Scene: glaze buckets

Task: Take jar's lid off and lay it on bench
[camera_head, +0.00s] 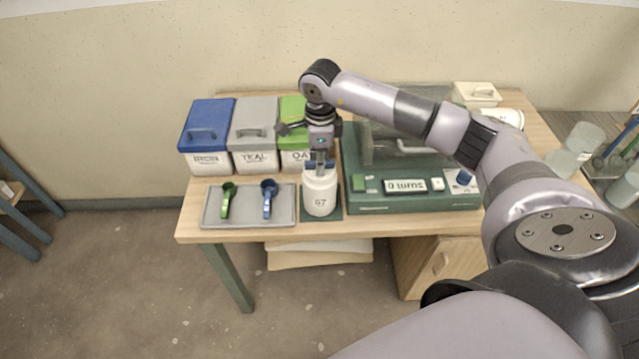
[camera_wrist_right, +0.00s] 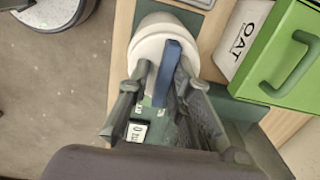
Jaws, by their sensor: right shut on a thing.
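The white jar (camera_head: 320,199), marked 67, stands upright near the front edge of the bench (camera_head: 380,222). Its white lid (camera_wrist_right: 150,50) with a blue bar handle (camera_wrist_right: 168,72) shows in the right wrist view, over the jar's mouth. My right gripper (camera_head: 320,168) points down from above the jar. It is shut on the lid's blue handle, with a finger on each side of the bar (camera_wrist_right: 163,85). It hides most of the lid in the head view. I cannot tell whether the lid sits on the jar or is slightly raised. My left gripper is not in view.
A grey tray (camera_head: 248,214) with a green scoop (camera_head: 226,200) and a blue scoop (camera_head: 268,197) lies left of the jar. Blue, grey and green-lidded buckets (camera_head: 208,160) stand behind.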

